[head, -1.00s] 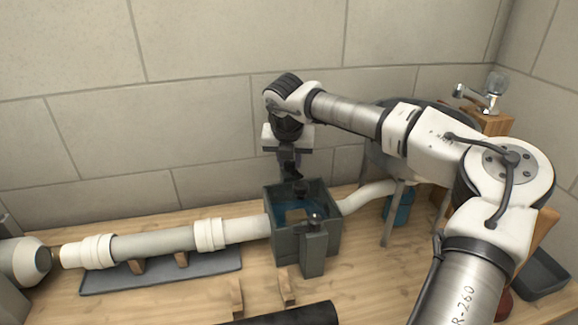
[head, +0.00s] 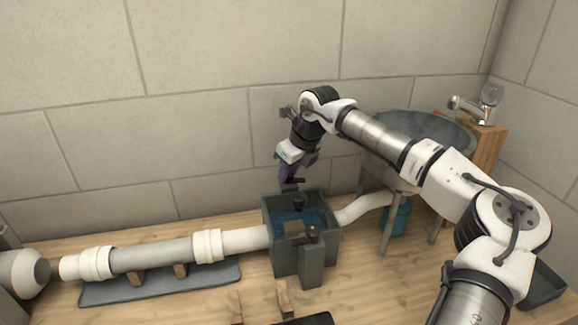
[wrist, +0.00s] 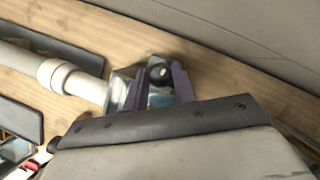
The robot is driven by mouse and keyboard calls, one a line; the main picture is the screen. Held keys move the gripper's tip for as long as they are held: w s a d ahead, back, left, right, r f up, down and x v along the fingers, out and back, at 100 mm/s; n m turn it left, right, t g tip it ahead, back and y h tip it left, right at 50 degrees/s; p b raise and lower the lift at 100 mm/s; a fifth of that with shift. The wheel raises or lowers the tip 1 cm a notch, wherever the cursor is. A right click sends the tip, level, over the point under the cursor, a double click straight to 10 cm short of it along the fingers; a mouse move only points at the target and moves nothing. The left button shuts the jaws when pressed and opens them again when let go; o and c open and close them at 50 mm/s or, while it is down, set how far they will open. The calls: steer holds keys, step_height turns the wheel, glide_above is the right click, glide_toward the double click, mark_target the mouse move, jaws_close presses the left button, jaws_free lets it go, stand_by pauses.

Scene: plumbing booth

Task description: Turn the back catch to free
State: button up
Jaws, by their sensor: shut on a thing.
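The grey open-topped box (head: 285,258) stands in the pipe line, with blue inside it. The back catch (head: 298,203) is a small dark knob at the box's back side. A second dark knob, the front catch (head: 313,233), sits on a post at the box's front. My gripper (head: 292,184) comes down tilted from above at the back of the box. In the wrist view, its two purple fingers stand on either side of a dark round knob (wrist: 160,73) with a light centre, and are shut on it. The fingers hide part of the catch, and its turn angle is unclear.
A white and grey pipe (head: 150,256) runs left from the box over a dark tray (head: 208,283). A white bent pipe (head: 362,207) runs right toward a grey basin (head: 415,130) on legs. A blue container (head: 397,217) stands below it. The wall is close behind.

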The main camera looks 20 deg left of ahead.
steer(key=shift+w+n+g+p, duration=0.1)
steer(key=shift+n+g+p, duration=0.35)
steer(key=shift+n, duration=0.65)
steer(key=o, duration=1)
steer(key=b+v, duration=0.1)
steer(key=v, duration=1.3)
steer(key=shift+d, duration=0.15)
